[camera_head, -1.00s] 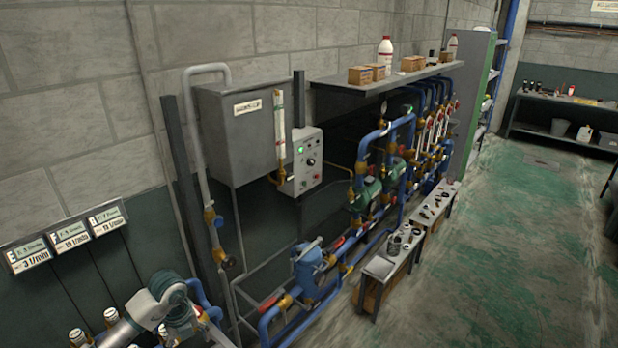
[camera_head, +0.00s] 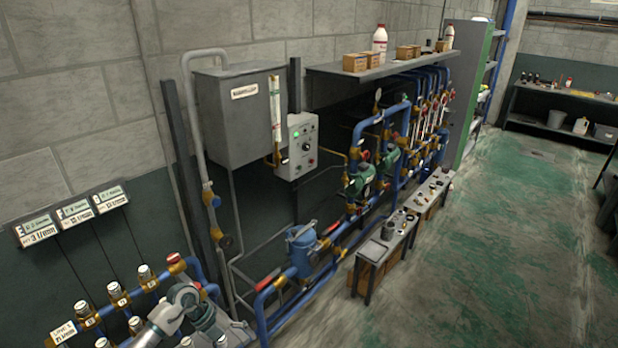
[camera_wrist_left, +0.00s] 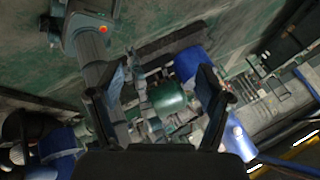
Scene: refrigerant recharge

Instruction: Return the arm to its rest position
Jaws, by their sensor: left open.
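In the head view, my left arm comes in at the bottom left, in front of the blue pipes and the white-capped brass fittings (camera_head: 145,277). Its jaws cannot be made out there. In the left wrist view, my left gripper (camera_wrist_left: 162,78) shows two dark fingers spread apart, with nothing held between them. Behind the gap, a green rounded body (camera_wrist_left: 168,98) and blue parts (camera_wrist_left: 190,62) show farther away. My right gripper is in neither view.
A blue pipe assembly with a blue filter body (camera_head: 302,250) runs along the wall. A grey control box (camera_head: 300,146) and a grey tank (camera_head: 240,115) hang above it. A small bench (camera_head: 385,250) stands in front. The green floor (camera_head: 500,260) at right is clear.

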